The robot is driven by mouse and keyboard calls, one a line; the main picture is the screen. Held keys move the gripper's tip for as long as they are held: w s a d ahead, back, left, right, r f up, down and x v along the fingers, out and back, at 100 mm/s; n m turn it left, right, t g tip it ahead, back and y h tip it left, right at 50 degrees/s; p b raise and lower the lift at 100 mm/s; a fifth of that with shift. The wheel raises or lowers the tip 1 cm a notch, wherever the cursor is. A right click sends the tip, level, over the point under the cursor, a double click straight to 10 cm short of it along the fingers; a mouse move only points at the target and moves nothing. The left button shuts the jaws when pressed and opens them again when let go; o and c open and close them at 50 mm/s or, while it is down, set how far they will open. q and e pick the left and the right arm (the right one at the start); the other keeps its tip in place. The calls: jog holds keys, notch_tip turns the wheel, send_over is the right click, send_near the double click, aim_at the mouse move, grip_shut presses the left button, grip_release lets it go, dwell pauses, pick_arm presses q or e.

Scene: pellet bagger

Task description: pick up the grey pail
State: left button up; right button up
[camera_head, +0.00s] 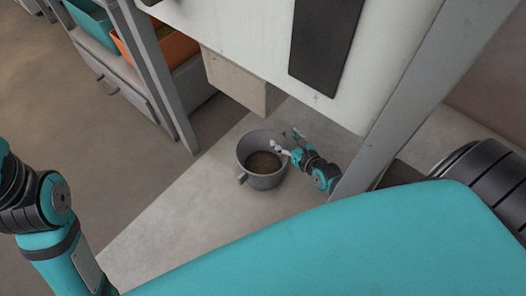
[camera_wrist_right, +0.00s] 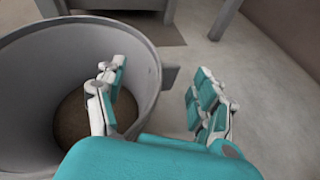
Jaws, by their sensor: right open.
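The grey pail (camera_head: 262,182) stands upright on the pale floor slab below the machine, with brown pellets (camera_head: 263,161) in its bottom. A small grey lug (camera_head: 242,177) sticks out at its front left. My right gripper (camera_head: 288,140) is open at the pail's right rim. In the right wrist view the pail (camera_wrist_right: 40,85) fills the left side. One finger of the right gripper (camera_wrist_right: 160,78) is over the pail's inside and the other is outside, with the rim and a grey lug (camera_wrist_right: 170,74) between them. Contact cannot be told. My left arm shows at the left edge; its gripper is out of view.
The white machine body (camera_head: 255,35) with a beige spout (camera_head: 235,82) hangs just above and behind the pail. Grey posts (camera_head: 160,75) stand to the left and right. A shelf with an orange bin (camera_head: 170,48) and a teal bin (camera_head: 90,20) is back left. Floor left of the pail is clear.

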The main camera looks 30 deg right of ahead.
jog(key=shift+x, duration=0.8)
jog(key=shift+r, duration=0.1)
grip_shut()
